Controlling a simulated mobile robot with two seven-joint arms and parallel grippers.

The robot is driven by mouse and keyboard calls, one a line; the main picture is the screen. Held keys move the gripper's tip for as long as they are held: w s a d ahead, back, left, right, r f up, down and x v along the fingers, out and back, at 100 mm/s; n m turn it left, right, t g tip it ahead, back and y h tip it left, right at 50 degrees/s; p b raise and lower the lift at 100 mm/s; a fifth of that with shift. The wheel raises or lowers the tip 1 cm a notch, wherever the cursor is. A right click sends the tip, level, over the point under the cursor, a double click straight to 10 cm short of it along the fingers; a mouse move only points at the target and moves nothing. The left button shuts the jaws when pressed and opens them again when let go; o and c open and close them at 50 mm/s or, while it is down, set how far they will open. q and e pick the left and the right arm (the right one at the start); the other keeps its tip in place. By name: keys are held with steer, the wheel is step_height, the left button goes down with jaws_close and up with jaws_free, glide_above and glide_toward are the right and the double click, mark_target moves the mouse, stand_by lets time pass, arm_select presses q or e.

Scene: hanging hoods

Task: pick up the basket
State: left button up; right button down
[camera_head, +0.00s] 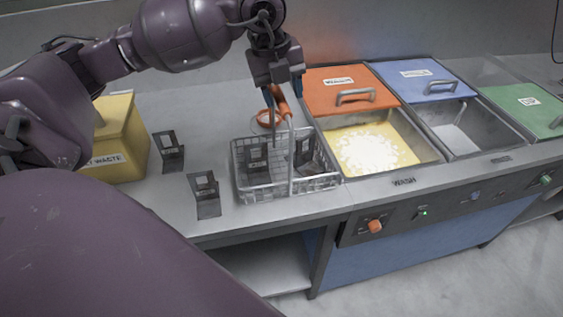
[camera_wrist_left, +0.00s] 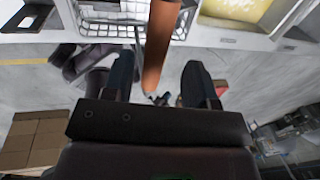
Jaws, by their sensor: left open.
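The wire basket (camera_head: 285,185) stands on the steel counter, left of the wash sink, with dark slotted parts inside. Its orange handle grip (camera_head: 281,104) rises above it on a metal stem. My left gripper (camera_head: 283,98) is open and points down over the handle, its fingers on either side of the grip. In the left wrist view the orange handle (camera_wrist_left: 161,48) lies between my open fingers (camera_wrist_left: 159,78), with the basket (camera_wrist_left: 130,22) behind. I cannot tell whether a finger touches the grip. My right gripper is not in view.
A yellow waste bin (camera_head: 120,140) is farther left. To the right are the foamy wash sink (camera_head: 370,147), another sink (camera_head: 455,125), and orange (camera_head: 345,88), blue (camera_head: 422,81) and green (camera_head: 527,107) lids.

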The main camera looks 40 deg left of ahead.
arm_select(q)
steer(key=f, duration=0.5)
steer(key=shift+w+a, duration=0.1)
steer(key=shift+w, duration=0.2)
steer(key=shift+r, duration=0.2)
jaws_close()
